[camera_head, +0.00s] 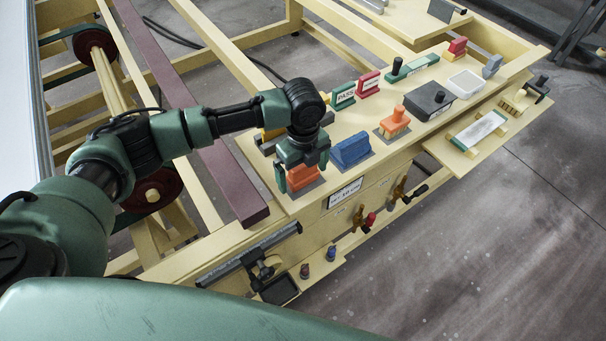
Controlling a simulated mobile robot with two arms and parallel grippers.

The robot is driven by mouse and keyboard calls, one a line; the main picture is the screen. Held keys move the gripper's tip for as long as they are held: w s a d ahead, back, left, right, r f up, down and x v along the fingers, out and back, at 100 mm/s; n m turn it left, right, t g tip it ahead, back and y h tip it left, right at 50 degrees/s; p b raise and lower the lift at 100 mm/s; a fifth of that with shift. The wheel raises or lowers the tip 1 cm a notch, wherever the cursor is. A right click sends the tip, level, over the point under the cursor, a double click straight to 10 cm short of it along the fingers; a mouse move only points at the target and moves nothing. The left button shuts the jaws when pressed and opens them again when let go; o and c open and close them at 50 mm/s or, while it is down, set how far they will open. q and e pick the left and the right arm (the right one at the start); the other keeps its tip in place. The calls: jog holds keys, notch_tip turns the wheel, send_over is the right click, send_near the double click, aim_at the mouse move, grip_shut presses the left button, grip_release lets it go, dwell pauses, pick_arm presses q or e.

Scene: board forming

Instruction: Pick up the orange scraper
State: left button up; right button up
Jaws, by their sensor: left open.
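My left arm reaches in from the left, and its gripper (302,172) points down over an orange block-like tool (303,180) on a grey pad at the near edge of the wooden bench top. The fingers are apart, one on each side of the orange tool; I cannot tell whether they touch it. The gripper hides the tool's upper part. A second orange piece with a raised knob (396,120) stands further right on its own pad. I cannot tell from shape alone which orange piece is the scraper. My right gripper is out of view.
A blue block (352,151) stands close to the right of the gripper. Green (344,95) and red (368,83) label blocks stand behind. A dark box with a knob (430,102) and a white tray (465,83) are further right. A maroon beam (180,100) runs at left.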

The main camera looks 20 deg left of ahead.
pick_arm(q)
jog(key=c, duration=1.6)
jog(key=shift+o, duration=0.2)
jog(key=shift+w+r, duration=0.1)
jog(key=shift+r, duration=0.6)
notch_tip(320, 180, up, 19)
jog(key=b, duration=0.3)
jog(key=shift+f+b, duration=0.15)
jog(key=shift+b, duration=0.2)
